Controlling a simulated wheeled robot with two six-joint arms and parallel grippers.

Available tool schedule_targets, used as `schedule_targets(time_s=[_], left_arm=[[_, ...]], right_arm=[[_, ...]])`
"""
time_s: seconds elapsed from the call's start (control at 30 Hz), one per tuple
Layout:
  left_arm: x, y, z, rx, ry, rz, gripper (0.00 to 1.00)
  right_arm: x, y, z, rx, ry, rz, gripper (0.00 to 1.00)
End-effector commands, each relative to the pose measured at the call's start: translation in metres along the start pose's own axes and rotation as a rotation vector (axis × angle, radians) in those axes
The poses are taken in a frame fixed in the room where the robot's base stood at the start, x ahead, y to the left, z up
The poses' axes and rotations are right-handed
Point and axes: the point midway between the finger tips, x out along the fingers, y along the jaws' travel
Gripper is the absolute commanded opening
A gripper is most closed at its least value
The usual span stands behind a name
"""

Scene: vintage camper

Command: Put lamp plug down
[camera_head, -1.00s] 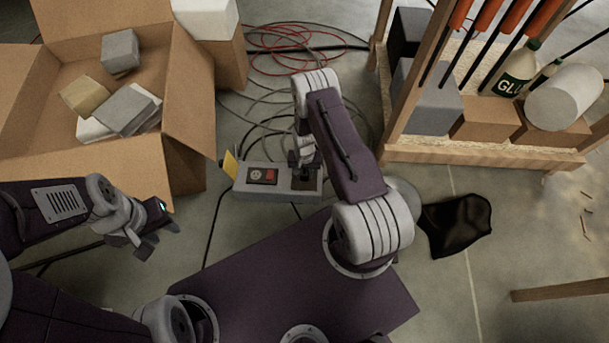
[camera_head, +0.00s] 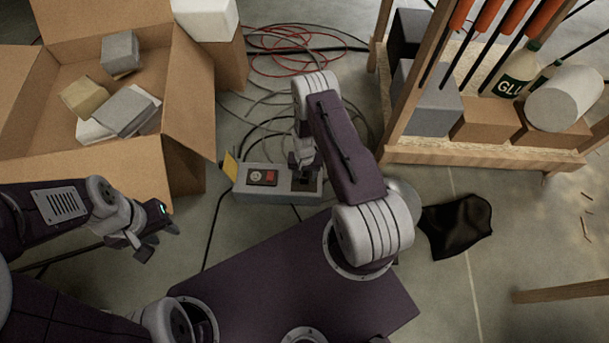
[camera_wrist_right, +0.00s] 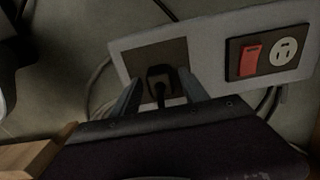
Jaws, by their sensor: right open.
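The lamp plug (camera_wrist_right: 160,80) is a small dark block with a cord. In the right wrist view it sits at the brownish-dark square panel on one end of a grey power box (camera_head: 240,192). The box also shows in the wrist view (camera_wrist_right: 212,42). My right gripper (camera_wrist_right: 162,94) is open, with one finger on each side of the plug and visible gaps between. In the head view my right gripper (camera_head: 304,176) is over the box's right end, and the plug is hard to make out there. My left gripper (camera_head: 158,240) is open and empty, above the floor at left.
The box has a red switch (camera_wrist_right: 250,60) and a round white socket (camera_wrist_right: 284,51). An open cardboard box (camera_head: 185,95) stands at left. Loose cables (camera_head: 285,40) lie behind. A wooden rack (camera_head: 470,155) stands at right, with a black cloth (camera_head: 458,225) before it.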

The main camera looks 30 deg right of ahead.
Motion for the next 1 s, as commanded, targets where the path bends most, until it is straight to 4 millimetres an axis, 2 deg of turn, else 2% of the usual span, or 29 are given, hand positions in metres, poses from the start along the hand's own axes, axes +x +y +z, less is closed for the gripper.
schedule_targets(time_s=[0.03, 0.2, 0.4, 0.5, 0.77, 0.87, 0.93, 1.0], left_arm=[[-0.014, 0.000, -0.002, 0.000, 0.000, 0.000, 0.36], [-0.043, 0.001, -0.004, 0.000, 0.000, 0.000, 0.36], [-0.065, 0.001, -0.007, 0.000, 0.000, 0.000, 0.36], [-0.070, 0.001, -0.007, 0.000, 0.000, 0.000, 0.36], [-0.070, 0.001, -0.007, 0.000, 0.000, 0.000, 0.36], [-0.071, 0.001, -0.007, 0.000, 0.000, 0.000, 0.36], [-0.071, 0.001, -0.007, 0.000, 0.000, 0.000, 0.36], [-0.070, 0.001, -0.007, 0.000, 0.000, 0.000, 0.36]], right_arm=[[-0.017, 0.000, -0.001, 0.000, 0.002, -0.001, 0.52], [-0.066, 0.000, -0.001, 0.000, 0.002, -0.001, 0.52], [-0.110, 0.000, -0.001, 0.000, 0.000, 0.000, 0.52], [-0.121, 0.000, 0.000, 0.000, 0.000, 0.000, 0.52], [-0.131, -0.002, -0.001, -0.007, 0.002, -0.001, 0.52], [-0.166, -0.009, -0.001, -0.054, 0.016, -0.007, 0.52], [-0.209, -0.017, 0.006, -0.116, 0.030, -0.013, 0.52], [-0.255, -0.022, 0.022, -0.191, 0.043, -0.019, 0.52]])
